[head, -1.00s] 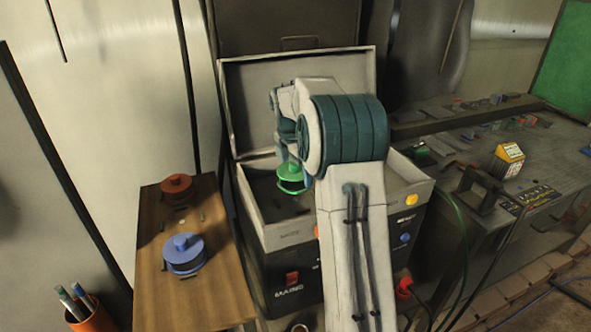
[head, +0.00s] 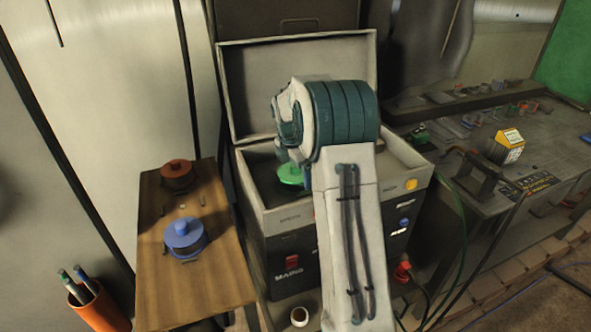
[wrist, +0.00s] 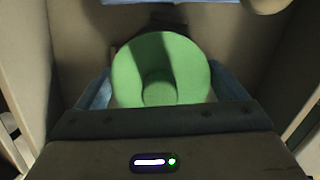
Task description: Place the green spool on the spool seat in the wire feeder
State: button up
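The wire feeder (head: 271,214) is a grey box with a dark front and its lid standing open. The green spool (head: 290,174) is inside the opening, low within the walls and partly covered by my arm. It also shows large in the wrist view (wrist: 180,62), its round face and central hub turned to the camera. My gripper (head: 283,157) points down into the box. Its blue fingers lie against both sides of the spool in the wrist view, shut on it. The spool seat is hidden; I cannot tell whether the spool touches it.
A wooden bench (head: 205,285) at left holds a blue spool (head: 185,238) and a red-brown spool (head: 176,174). An orange pen cup (head: 100,308) stands at lower left. The raised lid (head: 300,85) closes off the back. A cluttered workbench (head: 480,130) is at right.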

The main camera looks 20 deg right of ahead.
aim_at(292, 167)
jog(key=shift+o, duration=0.2)
jog(key=r, duration=0.4)
jog(key=a+r, duration=0.1)
jog(key=r, duration=0.7)
jog(key=shift+s+a, duration=0.2)
jog(key=s+a+r+m, duration=0.1)
jog(key=s+a+m, duration=0.25)
jog(key=s, duration=0.25)
jog(key=s+a+r+m+t, duration=0.1)
jog(key=s+a+m, duration=0.1)
jog(key=s+m, duration=0.25)
jog(key=s+a+r+m, duration=0.1)
jog(key=s+a+m, duration=0.15)
jog(key=s, duration=0.35)
jog(key=s+a+f+m, duration=0.1)
jog(key=s+f+m, duration=0.2)
jog(key=s+m, duration=0.2)
jog(key=s+a+f+m+t+y, duration=0.1)
jog(key=s+m, duration=0.4)
jog(key=s, duration=0.6)
notch_tip(292, 167, down, 3)
jog(key=shift+a+r+t, duration=0.15)
jog(key=shift+a+t, duration=0.15)
jog(key=shift+a, duration=0.45)
jog(key=shift+w, duration=0.1)
